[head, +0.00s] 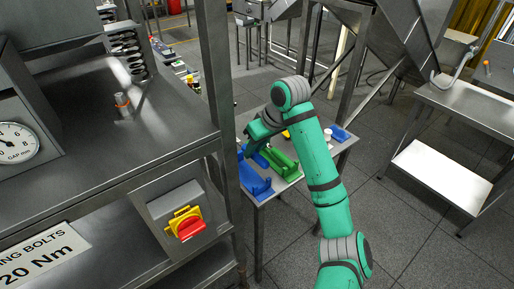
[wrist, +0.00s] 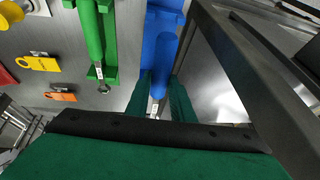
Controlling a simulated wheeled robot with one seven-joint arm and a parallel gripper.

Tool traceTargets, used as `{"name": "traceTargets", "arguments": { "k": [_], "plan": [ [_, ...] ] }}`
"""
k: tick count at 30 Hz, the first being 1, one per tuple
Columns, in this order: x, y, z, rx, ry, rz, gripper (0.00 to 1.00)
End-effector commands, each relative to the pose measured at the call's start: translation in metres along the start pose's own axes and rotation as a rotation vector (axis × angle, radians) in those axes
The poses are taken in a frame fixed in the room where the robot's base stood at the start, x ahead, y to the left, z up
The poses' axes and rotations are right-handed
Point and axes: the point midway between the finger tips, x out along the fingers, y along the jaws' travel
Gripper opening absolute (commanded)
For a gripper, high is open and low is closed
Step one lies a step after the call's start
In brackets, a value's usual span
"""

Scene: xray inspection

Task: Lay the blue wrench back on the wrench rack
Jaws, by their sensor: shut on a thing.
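In the wrist view, my gripper (wrist: 159,98) is shut on the blue wrench (wrist: 160,66), with one finger on each side of its handle. A pale label shows on the wrench between the fingers. A blue rack piece (wrist: 166,8) shows at the top, in line with the wrench; I cannot tell whether they touch. In the head view, a blue cradle (head: 256,184) lies at the table's near left corner. My gripper (head: 250,148) is over the table's left side, partly hidden by my arm and the steel post.
A green wrench (wrist: 91,35) lies in a green cradle (wrist: 110,50) beside the blue one. Yellow (wrist: 38,63) and orange (wrist: 61,97) tags lie further left. A steel post and bench (head: 120,165) stand close left of the table (head: 290,184). A blue object (head: 340,133) sits at its right end.

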Motion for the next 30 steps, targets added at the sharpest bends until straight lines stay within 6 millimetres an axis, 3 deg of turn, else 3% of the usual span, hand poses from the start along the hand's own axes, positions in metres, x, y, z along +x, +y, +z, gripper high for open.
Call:
{"name": "traceTargets", "arguments": {
  "k": [21, 30],
  "plan": [
    [0.059, 0.015, 0.032, 0.014, 0.001, 0.004, 0.0],
    [0.073, 0.016, 0.037, 0.013, 0.0, 0.004, 0.0]
  ]
}}
